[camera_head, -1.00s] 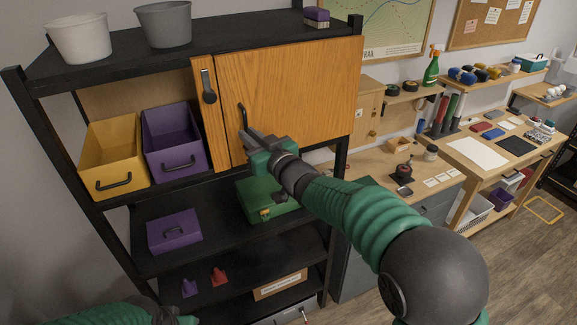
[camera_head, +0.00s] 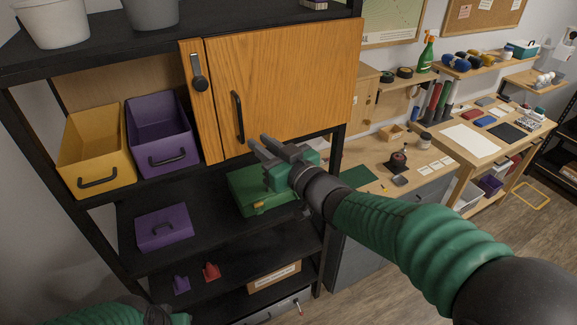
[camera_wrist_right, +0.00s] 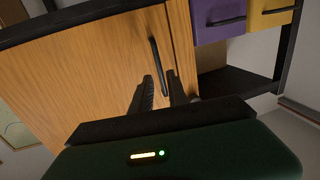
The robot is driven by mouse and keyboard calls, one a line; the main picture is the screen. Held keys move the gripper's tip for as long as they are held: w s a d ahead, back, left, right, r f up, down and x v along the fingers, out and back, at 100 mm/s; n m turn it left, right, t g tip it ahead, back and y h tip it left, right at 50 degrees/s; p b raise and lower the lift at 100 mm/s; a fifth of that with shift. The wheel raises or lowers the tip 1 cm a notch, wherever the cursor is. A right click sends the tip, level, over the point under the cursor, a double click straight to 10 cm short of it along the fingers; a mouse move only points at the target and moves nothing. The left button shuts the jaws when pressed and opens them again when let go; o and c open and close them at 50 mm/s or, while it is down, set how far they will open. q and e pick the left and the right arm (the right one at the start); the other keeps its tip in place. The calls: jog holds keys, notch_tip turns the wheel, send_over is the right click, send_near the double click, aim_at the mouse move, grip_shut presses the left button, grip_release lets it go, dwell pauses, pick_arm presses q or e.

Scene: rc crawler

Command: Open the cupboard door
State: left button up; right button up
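The wooden cupboard door (camera_head: 290,85) is shut, flush with the narrow wooden panel (camera_head: 204,110) on its left. The door's black vertical bar handle (camera_head: 238,117) is near its left edge; it also shows in the right wrist view (camera_wrist_right: 159,64). My right gripper (camera_head: 258,146) is open and empty, just right of and below the handle's lower end in the head view. In the right wrist view its fingers (camera_wrist_right: 161,84) are apart, with the handle's lower end lined up between them; contact cannot be told. My left gripper (camera_head: 160,316) is partly visible at the bottom left; its fingers are unclear.
A black latch (camera_head: 198,72) sits on the narrow panel. Yellow (camera_head: 97,150) and purple (camera_head: 160,135) bins stand left of the cupboard. A green case (camera_head: 250,190) is on the shelf below, behind my right gripper. A workbench (camera_head: 480,145) stands to the right.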

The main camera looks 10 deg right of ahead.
jog(key=v, duration=0.8)
jog(key=shift+s+f, duration=0.25)
jog(key=shift+w, duration=0.15)
dwell(0.4)
